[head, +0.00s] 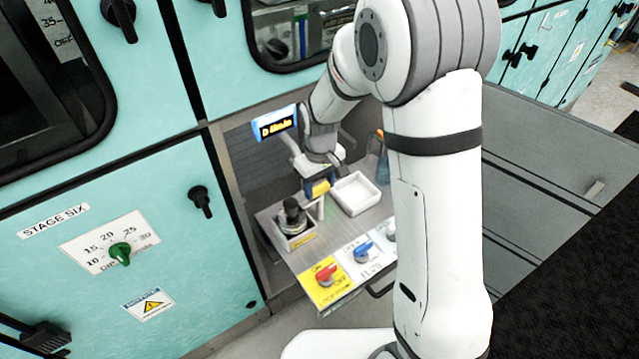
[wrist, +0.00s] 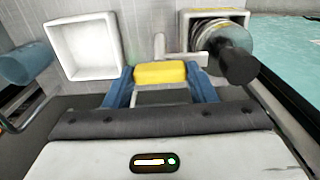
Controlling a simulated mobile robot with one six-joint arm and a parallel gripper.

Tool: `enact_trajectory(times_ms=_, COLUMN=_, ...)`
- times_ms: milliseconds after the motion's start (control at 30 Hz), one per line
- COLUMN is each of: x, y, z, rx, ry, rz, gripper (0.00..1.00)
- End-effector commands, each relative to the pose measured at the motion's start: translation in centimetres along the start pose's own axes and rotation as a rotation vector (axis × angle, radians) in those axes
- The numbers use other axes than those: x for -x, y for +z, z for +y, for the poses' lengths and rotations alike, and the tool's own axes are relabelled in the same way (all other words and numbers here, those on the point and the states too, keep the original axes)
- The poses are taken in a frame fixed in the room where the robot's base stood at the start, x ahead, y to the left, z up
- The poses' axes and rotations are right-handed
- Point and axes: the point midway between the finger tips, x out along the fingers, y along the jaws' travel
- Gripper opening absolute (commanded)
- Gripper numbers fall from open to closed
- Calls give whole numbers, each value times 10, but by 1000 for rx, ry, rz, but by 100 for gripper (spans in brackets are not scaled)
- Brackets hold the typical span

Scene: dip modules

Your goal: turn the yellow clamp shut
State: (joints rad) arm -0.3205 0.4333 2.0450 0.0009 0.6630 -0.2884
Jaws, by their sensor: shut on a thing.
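The yellow clamp (wrist: 160,73) sits between the two blue fingers of my gripper (wrist: 160,86) in the wrist view, and the fingers are shut on its sides. A thin grey post and a flat grey bar (wrist: 192,58) show just behind it; how they join the clamp is hidden. In the head view the yellow piece (head: 320,187) shows small at my gripper (head: 318,181), above the pull-out shelf. The angle of the clamp is hard to tell there.
A square box with a black-topped jar (head: 292,212) stands left of my gripper. An empty white tray (head: 355,194) is to its right, with a blue bottle (head: 383,167) beyond. Red (head: 326,274) and blue (head: 363,251) knobs line the shelf front. A teal cabinet door (head: 90,240) is at left.

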Motion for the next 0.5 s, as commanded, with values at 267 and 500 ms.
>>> enact_trajectory(times_ms=267, x=1, y=-1, z=-1, rx=3, ry=1, rz=1, gripper=66)
enact_trajectory(times_ms=500, x=0, y=0, z=-1, rx=2, ry=1, rz=0, gripper=73)
